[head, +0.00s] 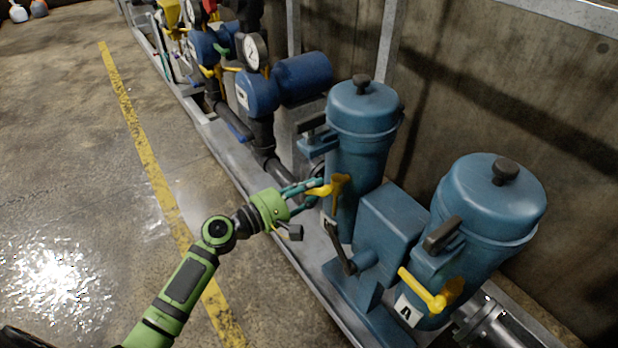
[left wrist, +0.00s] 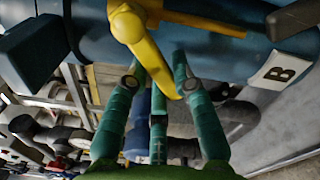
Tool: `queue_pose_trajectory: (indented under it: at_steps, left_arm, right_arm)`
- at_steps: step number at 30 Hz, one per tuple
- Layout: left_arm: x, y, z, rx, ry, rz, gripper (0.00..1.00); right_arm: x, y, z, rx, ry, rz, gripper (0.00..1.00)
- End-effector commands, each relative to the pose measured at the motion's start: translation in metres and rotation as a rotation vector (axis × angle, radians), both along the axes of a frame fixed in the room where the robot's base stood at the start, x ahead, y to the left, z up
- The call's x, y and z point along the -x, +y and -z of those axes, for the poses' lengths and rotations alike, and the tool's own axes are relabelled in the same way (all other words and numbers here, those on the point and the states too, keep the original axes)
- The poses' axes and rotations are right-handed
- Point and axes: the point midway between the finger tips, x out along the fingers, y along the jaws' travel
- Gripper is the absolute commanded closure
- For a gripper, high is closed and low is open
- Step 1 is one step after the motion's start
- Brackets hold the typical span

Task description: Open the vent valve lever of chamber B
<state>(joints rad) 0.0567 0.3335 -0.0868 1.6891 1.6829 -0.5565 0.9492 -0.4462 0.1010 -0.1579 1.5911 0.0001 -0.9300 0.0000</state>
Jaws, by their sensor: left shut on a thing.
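The vent valve lever of chamber B (head: 338,185) is yellow and sits on the side of the farther blue chamber (head: 361,140). In the head view it points left, roughly level, toward my gripper. In the left wrist view the lever (left wrist: 143,45) runs down between the green fingers, beside a white plate with the letter B (left wrist: 279,73). My left gripper (head: 312,187) is shut on the lever, with the fingers on either side of it in the left wrist view (left wrist: 157,75). My right gripper is not in view.
A nearer blue chamber (head: 487,210) has a similar yellow lever (head: 424,290). A black handle (head: 340,248) stands by the blue block between the chambers. Gauges and blue pipe fittings (head: 258,92) line the skid behind.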

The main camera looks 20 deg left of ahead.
Motion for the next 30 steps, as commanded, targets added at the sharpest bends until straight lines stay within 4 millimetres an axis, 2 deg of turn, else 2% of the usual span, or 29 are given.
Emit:
queue_pose_trajectory:
  at_steps: [2,15,30]
  left_arm:
    - [0.002,-0.002,0.001,0.062,0.05,0.0,1.0]
    - [0.012,-0.015,0.014,0.392,0.305,0.0,1.0]
    - [0.022,-0.029,0.021,0.658,0.513,0.002,1.0]
  right_arm:
    - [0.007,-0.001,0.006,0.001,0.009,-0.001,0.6]
    - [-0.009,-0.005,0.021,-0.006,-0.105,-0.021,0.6]
    - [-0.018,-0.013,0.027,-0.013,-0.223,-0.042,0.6]
